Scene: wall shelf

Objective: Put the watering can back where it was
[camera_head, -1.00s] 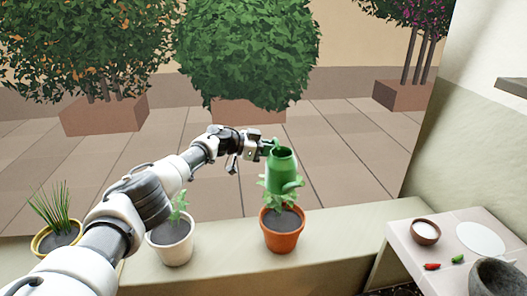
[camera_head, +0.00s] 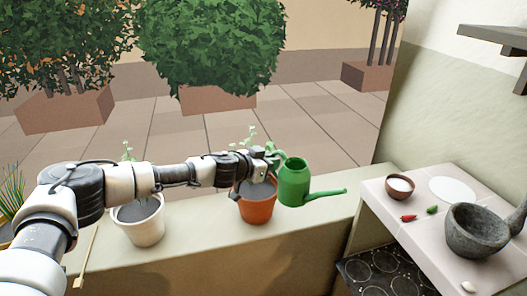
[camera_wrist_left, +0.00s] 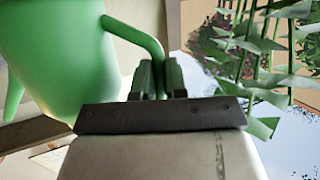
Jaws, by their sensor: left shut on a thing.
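My left gripper (camera_head: 272,158) reaches in from the left and is shut on the can's handle. In the left wrist view the fingers (camera_wrist_left: 160,80) close on the handle (camera_wrist_left: 140,38), with the can's body (camera_wrist_left: 60,55) to the left. My right gripper is not in view.
A white pot (camera_head: 139,222) with a plant stands on the ledge (camera_head: 190,222) at the left. A tiled counter (camera_head: 385,218) at the right holds a small bowl (camera_head: 399,187), a white plate (camera_head: 454,190), peppers and a stone mortar (camera_head: 478,232). A wall shelf (camera_head: 495,38) is at upper right.

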